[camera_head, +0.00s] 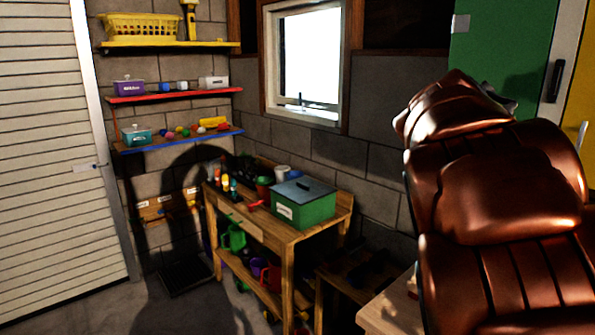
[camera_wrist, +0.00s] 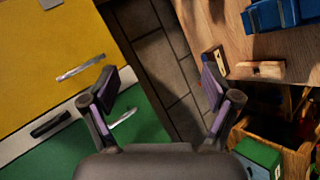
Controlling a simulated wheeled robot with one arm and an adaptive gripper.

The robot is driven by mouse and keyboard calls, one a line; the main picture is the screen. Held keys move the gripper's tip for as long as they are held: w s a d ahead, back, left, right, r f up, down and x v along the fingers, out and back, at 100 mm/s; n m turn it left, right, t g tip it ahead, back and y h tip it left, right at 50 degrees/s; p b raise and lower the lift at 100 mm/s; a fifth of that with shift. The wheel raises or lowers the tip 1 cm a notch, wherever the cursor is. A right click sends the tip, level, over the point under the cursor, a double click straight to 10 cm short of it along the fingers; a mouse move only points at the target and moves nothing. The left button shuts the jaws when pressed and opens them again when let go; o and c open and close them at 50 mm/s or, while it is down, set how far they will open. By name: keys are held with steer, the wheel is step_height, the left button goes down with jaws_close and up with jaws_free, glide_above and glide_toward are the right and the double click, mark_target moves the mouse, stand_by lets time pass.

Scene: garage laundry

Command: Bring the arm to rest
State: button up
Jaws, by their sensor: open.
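My gripper (camera_wrist: 160,88) shows in the wrist view with its two dark, purple-padded fingers spread wide apart. It is open, and nothing is between the fingers. In the head view I cannot make out the gripper's fingers.
A wooden bench (camera_head: 262,230) with a green box (camera_head: 303,208) stands under the window (camera_head: 308,65). Shelves (camera_head: 170,95) hang at the back left. The wrist view shows yellow (camera_wrist: 50,60) and green (camera_wrist: 75,145) cabinet doors left, and a wooden tabletop (camera_wrist: 235,45) right.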

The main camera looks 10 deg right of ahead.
steer(key=s+a+f+g+y, duration=0.1)
steer(key=s+a+f+y, duration=0.3)
steer(key=s+a+f, duration=0.5)
steer(key=s+a+f+g+y, duration=0.1)
steer(key=s+a+f+y, duration=0.4)
steer(key=s+a+f, duration=0.4)
steer(key=a+f, duration=0.3)
steer(key=f, duration=0.3)
steer(key=shift+s+a+f, duration=0.15)
steer(key=shift+a+f, duration=0.05)
steer(key=shift+a, duration=0.1)
steer(key=shift+g+y, duration=0.9)
steer(key=s+a+f, duration=0.1)
steer(key=s+a, duration=0.1)
steer(key=s+a+f, duration=0.1)
steer(key=s+a, duration=0.1)
steer(key=s+a+f, duration=0.2)
steer(key=s, duration=0.1)
steer(key=shift+s+a+f, duration=0.1)
steer(key=shift+a, duration=0.05)
steer(key=shift+c, duration=0.3)
